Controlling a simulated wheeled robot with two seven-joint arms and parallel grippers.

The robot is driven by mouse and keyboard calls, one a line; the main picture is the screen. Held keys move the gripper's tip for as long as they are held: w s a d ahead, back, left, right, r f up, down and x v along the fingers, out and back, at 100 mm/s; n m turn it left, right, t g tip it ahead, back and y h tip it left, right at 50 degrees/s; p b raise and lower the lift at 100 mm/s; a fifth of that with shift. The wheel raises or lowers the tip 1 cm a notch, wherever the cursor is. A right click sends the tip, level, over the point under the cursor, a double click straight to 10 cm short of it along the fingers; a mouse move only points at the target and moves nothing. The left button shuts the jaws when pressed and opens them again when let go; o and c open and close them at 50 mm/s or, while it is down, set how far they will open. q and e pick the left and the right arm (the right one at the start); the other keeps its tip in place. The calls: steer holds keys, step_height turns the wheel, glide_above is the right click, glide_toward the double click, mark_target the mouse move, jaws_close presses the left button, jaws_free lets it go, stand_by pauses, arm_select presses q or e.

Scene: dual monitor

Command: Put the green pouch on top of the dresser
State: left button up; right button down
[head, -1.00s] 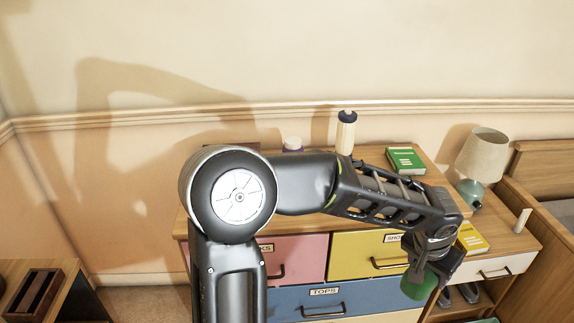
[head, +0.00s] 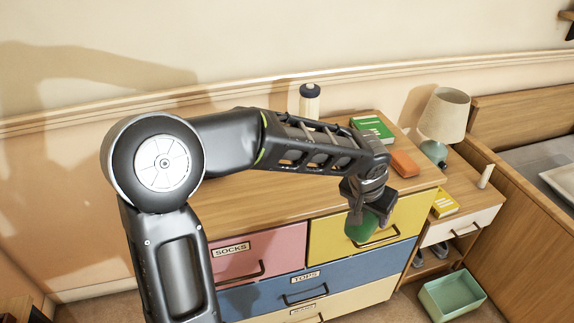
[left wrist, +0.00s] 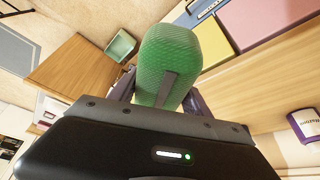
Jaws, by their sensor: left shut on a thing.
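The green pouch (head: 361,228) is held in my left gripper (head: 368,206) in the head view. It hangs in front of the yellow drawer of the dresser (head: 270,207), close to the front right part of the dresser top. In the left wrist view the green pouch (left wrist: 172,62) fills the upper middle, with a dark strap along it. My left gripper (left wrist: 155,98) is shut on it, and the fingertips are mostly hidden by the pouch and gripper body. My right gripper is not in view.
On the dresser stand a bottle with a dark cap (head: 309,103), a green book (head: 372,129) and an orange box (head: 405,163). A lamp (head: 443,118) and a yellow book (head: 444,203) are at right. The front of the dresser top is clear.

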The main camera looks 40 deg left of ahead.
arm_select(q)
steer(key=w+a+r+m+h+p, duration=0.1)
steer(key=a+r+m, duration=0.2)
steer(key=a, duration=0.8)
steer(key=w+a+r+m+h+p, duration=0.1)
steer(key=w+a+r+m+p, duration=0.1)
steer(key=a, duration=0.9)
steer(key=shift+r+m+g+h, duration=0.3)
steer(key=shift+r+m, duration=0.2)
steer(key=shift+m, duration=0.4)
steer(key=shift+f+p, duration=0.4)
steer(key=shift+f, duration=2.1)
step_height(320, 180, down, 4)
steer(key=shift+f+p, duration=0.25)
steer(key=shift+p, duration=0.1)
steer(key=shift+f, duration=0.25)
